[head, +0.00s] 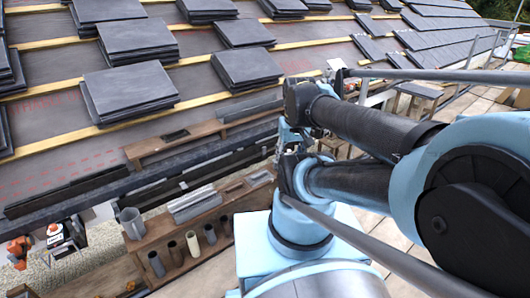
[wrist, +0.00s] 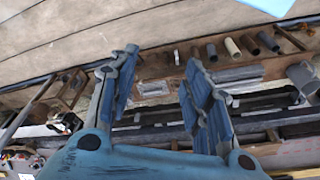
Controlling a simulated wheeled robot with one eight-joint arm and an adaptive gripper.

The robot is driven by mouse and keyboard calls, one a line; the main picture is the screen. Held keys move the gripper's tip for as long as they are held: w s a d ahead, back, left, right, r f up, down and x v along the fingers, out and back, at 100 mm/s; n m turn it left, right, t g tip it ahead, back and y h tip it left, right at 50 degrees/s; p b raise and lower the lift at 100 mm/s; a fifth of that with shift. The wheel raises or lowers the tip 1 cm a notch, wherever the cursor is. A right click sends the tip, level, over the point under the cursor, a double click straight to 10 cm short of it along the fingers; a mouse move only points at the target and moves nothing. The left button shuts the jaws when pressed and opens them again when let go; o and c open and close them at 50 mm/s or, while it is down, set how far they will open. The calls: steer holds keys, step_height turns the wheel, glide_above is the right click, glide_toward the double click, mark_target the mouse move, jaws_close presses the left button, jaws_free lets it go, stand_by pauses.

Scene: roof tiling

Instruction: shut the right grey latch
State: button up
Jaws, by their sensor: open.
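I cannot make out a right grey latch for certain in either view. A pale grey flat rectangular piece (wrist: 153,88) lies on the wooden bench, seen between my fingers in the wrist view; I cannot tell whether it is a latch. My gripper (wrist: 160,72) has its two blue fingers spread apart with nothing between them. It hangs above the bench area, apart from the things there as far as I can tell. In the head view my gripper (head: 290,140) is partly hidden by my arm, at the right end of the bench.
The wooden bench (head: 140,245) holds a grey mug (head: 131,223), grey ridged strips (head: 194,204) and several short tubes (head: 192,243). Behind it, dark tile stacks (head: 128,91) lie on the roof battens. Paved floor (wrist: 90,35) is clear along the bench's near side.

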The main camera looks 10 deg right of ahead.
steer(key=w+r+n, duration=0.1)
steer(key=w+r, duration=0.1)
steer(key=w, duration=0.4)
steer(key=w+r+n, duration=0.1)
steer(key=w+r, duration=0.2)
steer(key=w, duration=0.4)
steer(key=n+t+y, duration=0.2)
steer(key=n, duration=0.2)
glide_above(265, 147)
steer(key=s+d, duration=0.3)
steer(key=s, duration=0.3)
step_height(265, 147, down, 18)
steer(key=f, duration=0.1)
steer(key=x, duration=1.7)
steer(key=shift+s+f, duration=0.2)
steer(key=shift+s, duration=0.05)
steer(key=c, duration=1.1)
